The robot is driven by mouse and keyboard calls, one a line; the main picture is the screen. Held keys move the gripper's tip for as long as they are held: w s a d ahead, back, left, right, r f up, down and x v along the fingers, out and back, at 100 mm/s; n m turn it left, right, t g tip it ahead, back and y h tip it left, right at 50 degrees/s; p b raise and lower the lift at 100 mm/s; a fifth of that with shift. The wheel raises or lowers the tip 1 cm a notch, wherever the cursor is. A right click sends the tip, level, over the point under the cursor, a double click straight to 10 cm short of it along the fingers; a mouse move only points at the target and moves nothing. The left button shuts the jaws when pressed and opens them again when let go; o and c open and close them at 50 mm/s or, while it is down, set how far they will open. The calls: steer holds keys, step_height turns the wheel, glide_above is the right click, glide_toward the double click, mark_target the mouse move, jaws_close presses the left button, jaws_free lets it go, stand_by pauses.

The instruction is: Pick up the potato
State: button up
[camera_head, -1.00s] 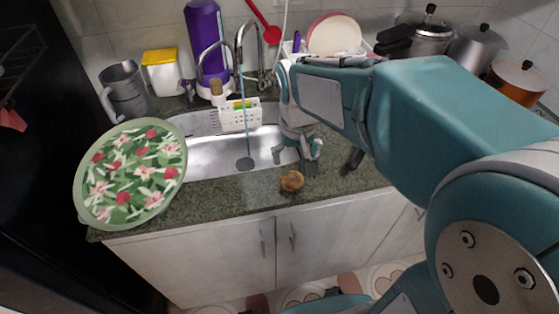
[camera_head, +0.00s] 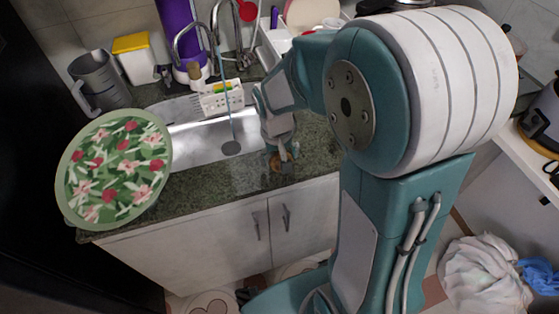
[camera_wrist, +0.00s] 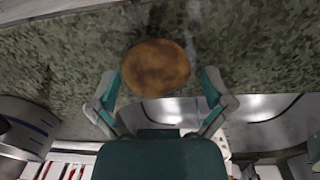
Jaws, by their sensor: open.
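The potato (camera_wrist: 155,66) is brown and rounded and lies on the dark green stone counter in the wrist view. In the head view the potato (camera_head: 273,162) is mostly hidden behind my gripper, near the counter's front edge. My gripper (camera_wrist: 160,82) is open, with one finger on each side of the potato's near end and a gap on both sides. In the head view my gripper (camera_head: 283,160) points down at the counter beside the sink. I cannot tell whether either finger touches the potato.
The steel sink (camera_head: 195,147) lies just left of my gripper, with a white sponge caddy (camera_head: 221,98) behind it. A round floral tray (camera_head: 115,168) stands at the left. A grey jug (camera_head: 98,80) and a dish rack (camera_head: 268,42) stand at the back.

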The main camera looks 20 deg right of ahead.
steer(key=shift+d+f, duration=0.2)
steer(key=shift+f, duration=0.45)
steer(key=c, duration=0.9)
steer(key=shift+r, duration=0.15)
